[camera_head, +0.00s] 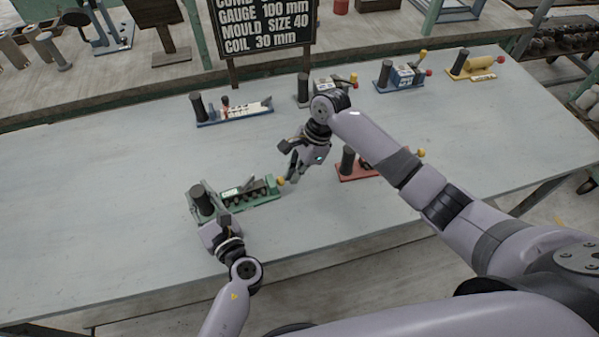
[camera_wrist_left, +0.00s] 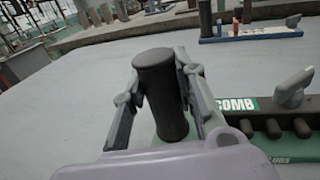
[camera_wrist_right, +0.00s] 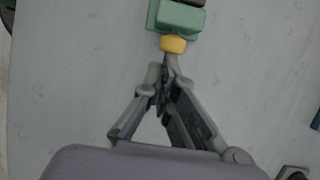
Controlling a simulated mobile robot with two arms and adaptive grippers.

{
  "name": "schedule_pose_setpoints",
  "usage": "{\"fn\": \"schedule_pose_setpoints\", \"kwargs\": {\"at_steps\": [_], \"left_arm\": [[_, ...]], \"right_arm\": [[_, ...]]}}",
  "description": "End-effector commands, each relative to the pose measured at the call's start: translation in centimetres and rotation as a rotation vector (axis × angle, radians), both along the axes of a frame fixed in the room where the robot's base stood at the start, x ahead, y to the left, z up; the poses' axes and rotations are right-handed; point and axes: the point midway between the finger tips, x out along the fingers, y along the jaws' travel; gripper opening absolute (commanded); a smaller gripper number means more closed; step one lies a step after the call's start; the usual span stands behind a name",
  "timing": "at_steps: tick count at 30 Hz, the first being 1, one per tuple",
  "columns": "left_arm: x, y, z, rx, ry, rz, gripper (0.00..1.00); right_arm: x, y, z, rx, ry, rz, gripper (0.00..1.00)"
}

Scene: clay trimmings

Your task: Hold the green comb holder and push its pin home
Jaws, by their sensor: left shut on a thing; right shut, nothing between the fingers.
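The green comb holder (camera_head: 250,197) lies on the table at the lower middle of the head view, with a dark upright post at its left end and a yellow pin head (camera_head: 281,181) at its right end. My left gripper (camera_wrist_left: 160,90) is shut around the black post (camera_wrist_left: 160,85); the green COMB label shows to its right. My right gripper (camera_head: 293,178) is shut and empty. In the right wrist view its fingertips (camera_wrist_right: 168,75) are at the yellow pin head (camera_wrist_right: 173,44), in line with the green block (camera_wrist_right: 180,17). I cannot tell whether they touch it.
A red holder (camera_head: 358,172) stands right of my right gripper, partly behind my arm. A blue-based holder (camera_head: 234,112) and other holders, including a blue one (camera_head: 400,77) and a yellow one (camera_head: 473,66), stand farther back. A black sign (camera_head: 266,25) stands behind. The table's left side is clear.

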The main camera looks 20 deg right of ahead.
Motion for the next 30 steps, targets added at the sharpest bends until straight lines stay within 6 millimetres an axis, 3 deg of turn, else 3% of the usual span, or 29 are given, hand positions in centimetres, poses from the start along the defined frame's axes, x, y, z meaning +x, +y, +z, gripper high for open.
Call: {"fn": "schedule_pose_setpoints", "kwargs": {"at_steps": [1, 9, 13, 17, 24, 30], "left_arm": [[-0.2, -0.5, -0.5, -0.001, 0.011, -0.013, 0.0], [-0.2, -0.8, -0.5, -0.002, 0.011, -0.019, 0.0], [-0.2, -0.8, -0.5, -0.003, 0.011, -0.02, 0.0], [-0.1, -0.7, -0.5, -0.004, 0.01, -0.018, 0.0], [-0.1, -0.6, -0.5, -0.004, 0.01, -0.015, 0.0], [-0.1, -0.5, -0.5, -0.004, 0.01, -0.012, 0.0]], "right_arm": [[-0.3, 0.8, 0.0, 0.015, 0.005, 0.011, 0.0], [-0.4, 0.8, -0.1, 0.02, 0.006, 0.015, 0.0], [-0.2, -0.8, -0.1, 0.016, 0.003, 0.012, 0.0], [0.1, -3.8, 0.0, 0.007, 0.001, 0.001, 0.0], [0.5, -6.1, 5.3, 0.004, -0.005, 0.003, 0.0], [0.6, -7.3, 8.2, 0.004, -0.003, 0.001, 0.0]]}}
